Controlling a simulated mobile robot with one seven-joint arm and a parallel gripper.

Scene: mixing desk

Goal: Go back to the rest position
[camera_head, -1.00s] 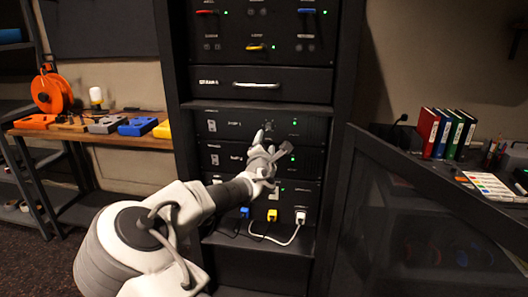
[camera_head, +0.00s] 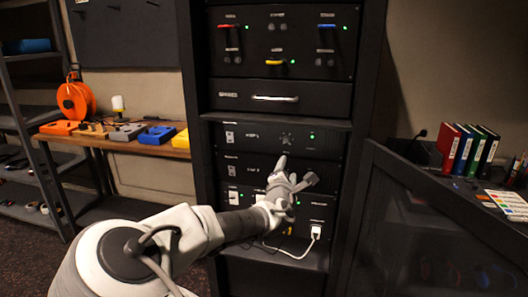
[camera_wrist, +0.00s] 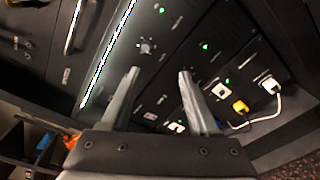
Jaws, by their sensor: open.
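My gripper (camera_head: 297,170) is open, with nothing between its fingers. In the head view it hangs in front of the lower units of the black equipment rack (camera_head: 196,180), on my outstretched arm. In the wrist view the two grey fingers of my gripper (camera_wrist: 159,72) stand apart before the rack's panels. A round knob and green lights show beyond them. No contact between fingers and rack is visible. My arm covers part of the lowest unit and its cables in the head view.
A white plug (camera_head: 316,231) trails a cable low on the rack; a yellow plug (camera_wrist: 240,107) sits beside it. A dark open door panel (camera_head: 430,230) stands at right. A wooden bench (camera_head: 110,146) with tools is at left. Red, blue and green binders (camera_head: 468,150) stand right.

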